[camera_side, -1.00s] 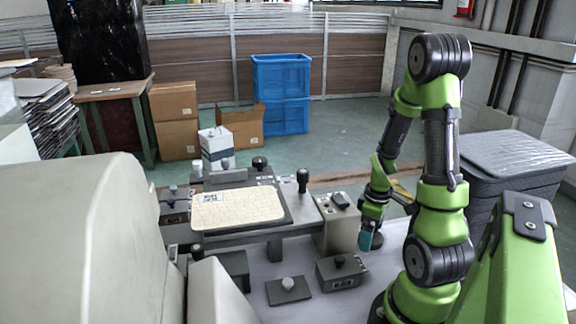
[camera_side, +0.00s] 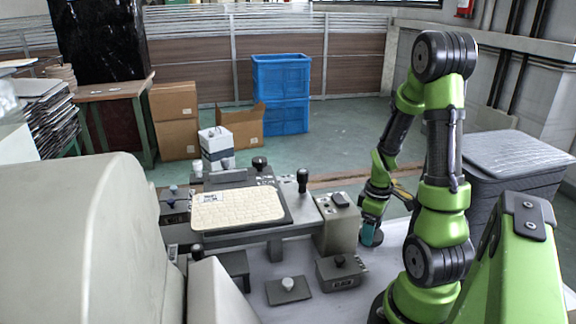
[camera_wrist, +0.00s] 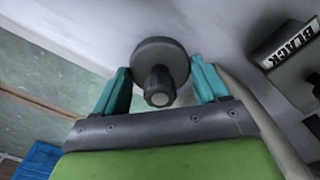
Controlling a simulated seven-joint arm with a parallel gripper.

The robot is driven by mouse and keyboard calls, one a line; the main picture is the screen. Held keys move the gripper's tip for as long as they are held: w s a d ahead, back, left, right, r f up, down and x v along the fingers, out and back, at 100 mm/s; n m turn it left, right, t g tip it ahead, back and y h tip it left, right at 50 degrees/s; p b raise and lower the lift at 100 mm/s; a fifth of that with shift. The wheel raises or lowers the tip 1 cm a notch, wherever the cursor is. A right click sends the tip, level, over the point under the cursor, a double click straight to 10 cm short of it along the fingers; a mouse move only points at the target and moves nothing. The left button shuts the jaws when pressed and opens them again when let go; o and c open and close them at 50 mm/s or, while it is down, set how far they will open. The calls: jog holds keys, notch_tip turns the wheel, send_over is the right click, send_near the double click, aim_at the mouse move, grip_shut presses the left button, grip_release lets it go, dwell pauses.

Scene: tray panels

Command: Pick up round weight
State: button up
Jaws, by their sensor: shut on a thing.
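The round weight (camera_wrist: 146,55) is a dark grey disc with a short knob on top. In the wrist view it sits between the two teal fingers of my gripper (camera_wrist: 160,68), which are shut on the sides of its disc, with the knob facing the camera. In the side view my gripper (camera_side: 370,234) is low at the right of the work, just right of a grey box, and the weight (camera_side: 377,238) shows as a small dark shape at the fingertips. Its gap to the table is too small to tell.
A grey box with a black top piece (camera_side: 337,230) stands close left of my gripper. A block labelled BLACK (camera_wrist: 290,48) shows in the wrist view. A small knobbed box (camera_side: 340,272) and a flat knobbed plate (camera_side: 288,291) lie nearer the front.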

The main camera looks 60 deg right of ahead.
notch_tip(320, 180, up, 16)
jog(key=w+a+r+n, duration=0.3)
jog(key=w+a+n, duration=0.2)
jog(key=a+n, duration=0.5)
jog(key=w+a+r+n, duration=0.2)
jog(key=w+a+n, duration=0.45)
jog(key=a, duration=0.65)
jog(key=shift+n, duration=0.75)
jog(key=w, duration=0.4)
jog(key=w+f, duration=0.1)
jog(key=w, duration=0.9)
jog(key=shift+f, duration=0.2)
jog(key=shift+w+f, duration=0.15)
jog(key=shift+f, duration=1.6)
jog(key=shift+f, duration=0.15)
